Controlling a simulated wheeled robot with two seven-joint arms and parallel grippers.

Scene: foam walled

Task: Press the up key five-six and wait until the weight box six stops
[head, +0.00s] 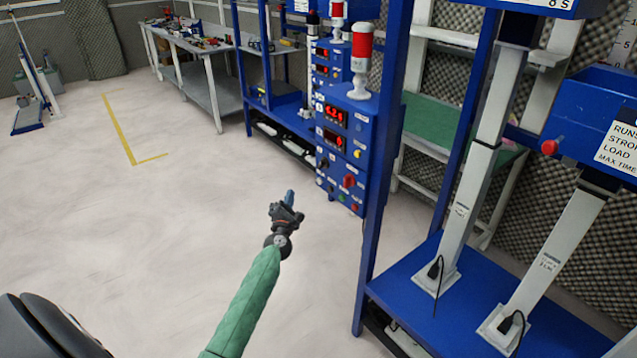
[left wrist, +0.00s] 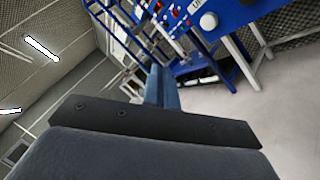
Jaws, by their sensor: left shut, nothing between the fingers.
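My left gripper (head: 289,199) is shut and empty, held over the open floor in the head view. It is a short way left of the blue control box (head: 346,125) and apart from it. The box carries red number displays, a red knob and small coloured buttons; the labels are too small to read, so I cannot tell which key is five-six. In the left wrist view the closed fingers (left wrist: 162,88) point toward blue panels. A blue weight box (head: 600,115) with a printed sign is at the right edge; its number is not clear. My right gripper is not in view.
Red lamps (head: 361,45) stand on the control boxes. Blue frame posts (head: 377,150) and a blue base plate (head: 480,300) with white columns stand to the right. A grey workbench (head: 205,80) is at the back. The pale floor (head: 150,230) on the left is clear.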

